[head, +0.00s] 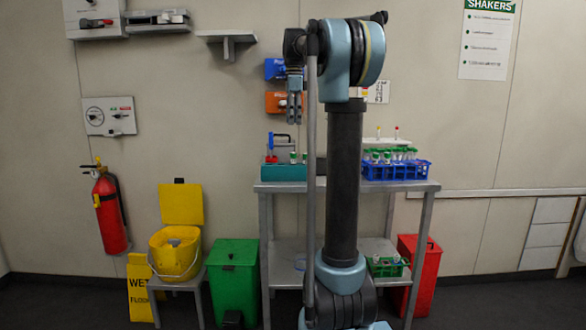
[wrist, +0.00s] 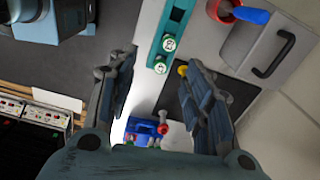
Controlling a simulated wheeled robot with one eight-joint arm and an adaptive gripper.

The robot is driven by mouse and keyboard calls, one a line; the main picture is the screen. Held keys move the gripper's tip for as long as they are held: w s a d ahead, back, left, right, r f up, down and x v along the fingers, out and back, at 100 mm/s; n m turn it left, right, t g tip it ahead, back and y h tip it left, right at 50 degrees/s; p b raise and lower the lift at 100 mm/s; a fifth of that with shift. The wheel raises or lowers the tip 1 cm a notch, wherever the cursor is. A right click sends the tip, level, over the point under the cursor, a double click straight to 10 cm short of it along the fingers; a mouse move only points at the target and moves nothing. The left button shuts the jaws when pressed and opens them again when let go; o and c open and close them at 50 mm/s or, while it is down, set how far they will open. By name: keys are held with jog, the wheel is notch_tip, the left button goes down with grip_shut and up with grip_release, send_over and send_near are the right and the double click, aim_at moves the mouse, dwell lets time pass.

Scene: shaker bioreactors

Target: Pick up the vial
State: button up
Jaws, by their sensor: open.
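Two vials with white and green caps stand in a teal rack (head: 284,173) on the left of the metal bench; one vial (head: 293,157) shows in the head view. The wrist view shows both caps from above, the upper vial (wrist: 169,44) and the lower vial (wrist: 160,68), in the teal rack (wrist: 177,22). Several more capped tubes (head: 388,155) stand in a blue rack (head: 408,172) at the right. My gripper (head: 294,108) hangs above the teal rack, apart from it. Its fingers (wrist: 157,62) are open and empty. I cannot tell which vial is meant.
A blue-handled item stands in a red holder (wrist: 220,10) beside the teal rack. The bench (head: 346,186) has a lower shelf with a green rack (head: 386,266). A yellow bucket (head: 175,252), green bin (head: 233,280) and red bin (head: 425,268) stand near it.

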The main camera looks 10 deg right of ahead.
jog(key=w+m, duration=0.1)
jog(key=w, duration=0.1)
send_over(293, 157)
jog(key=w, duration=0.2)
jog(key=f, duration=1)
jog(key=shift+s+f, duration=0.2)
jog(key=shift+f, duration=0.2)
jog(key=shift+s+d+f, duration=0.1)
jog(key=shift+f, duration=1.3)
jog(key=shift+d+f, duration=0.1)
jog(key=shift+f, duration=1.3)
jog(key=c, duration=1)
